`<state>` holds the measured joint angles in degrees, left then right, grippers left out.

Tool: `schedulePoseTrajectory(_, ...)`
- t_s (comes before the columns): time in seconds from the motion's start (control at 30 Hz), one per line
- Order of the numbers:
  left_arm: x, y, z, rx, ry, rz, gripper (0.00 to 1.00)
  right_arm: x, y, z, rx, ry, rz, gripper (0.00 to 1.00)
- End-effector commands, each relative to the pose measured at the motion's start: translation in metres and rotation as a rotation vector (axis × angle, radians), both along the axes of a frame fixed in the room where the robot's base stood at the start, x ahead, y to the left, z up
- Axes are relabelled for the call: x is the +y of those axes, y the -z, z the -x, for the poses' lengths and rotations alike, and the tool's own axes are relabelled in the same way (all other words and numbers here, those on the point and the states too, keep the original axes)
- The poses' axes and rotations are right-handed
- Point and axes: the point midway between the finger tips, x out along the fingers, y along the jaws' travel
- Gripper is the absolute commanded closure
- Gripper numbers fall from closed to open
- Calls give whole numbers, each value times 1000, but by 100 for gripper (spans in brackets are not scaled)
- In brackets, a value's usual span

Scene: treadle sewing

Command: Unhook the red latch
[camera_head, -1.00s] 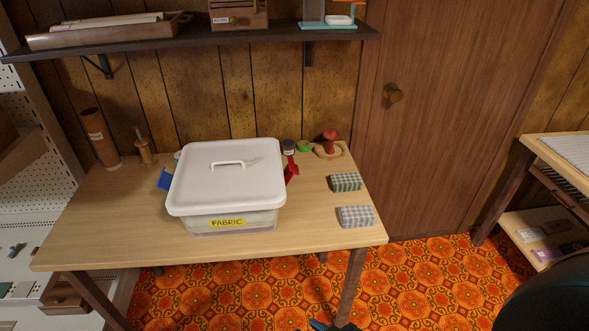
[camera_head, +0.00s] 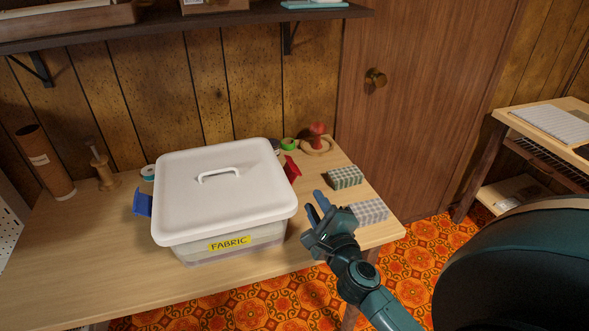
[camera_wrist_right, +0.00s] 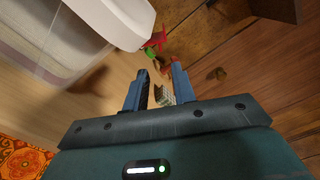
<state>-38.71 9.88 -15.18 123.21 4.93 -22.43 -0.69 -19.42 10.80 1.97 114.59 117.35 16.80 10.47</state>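A white-lidded fabric box (camera_head: 225,195) with a yellow label stands on the wooden table. The red latch (camera_head: 291,169) sticks out at the box's right side, its lower part hidden by the lid; in the right wrist view the red latch (camera_wrist_right: 154,41) shows just past the lid corner. A blue latch (camera_head: 143,203) sticks out on the left side. My right gripper (camera_head: 318,205) is right of the box, in front of the red latch and apart from it. In the right wrist view its blue fingers (camera_wrist_right: 160,82) are apart with nothing held between them. My left gripper is not in view.
Green checked (camera_head: 345,177) and grey checked (camera_head: 369,212) fabric bundles lie right of my gripper. A red pincushion (camera_head: 317,133) and green tape roll (camera_head: 289,144) stand behind. The table's left front is clear.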

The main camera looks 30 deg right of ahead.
Motion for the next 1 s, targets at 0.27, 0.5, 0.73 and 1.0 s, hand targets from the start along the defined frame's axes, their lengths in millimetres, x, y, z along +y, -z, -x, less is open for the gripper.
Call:
schedulePoseTrajectory(0.27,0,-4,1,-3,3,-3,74,-10,-1,-36,-3,5,-17,74)
schedulePoseTrajectory(0.5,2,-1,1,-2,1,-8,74,-22,0,-85,-2,4,-15,74)
schedulePoseTrajectory(0.73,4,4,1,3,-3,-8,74,-29,1,-118,-1,3,-16,74)
schedulePoseTrajectory(1.0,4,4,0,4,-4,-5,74,-31,1,-128,0,3,-14,74)
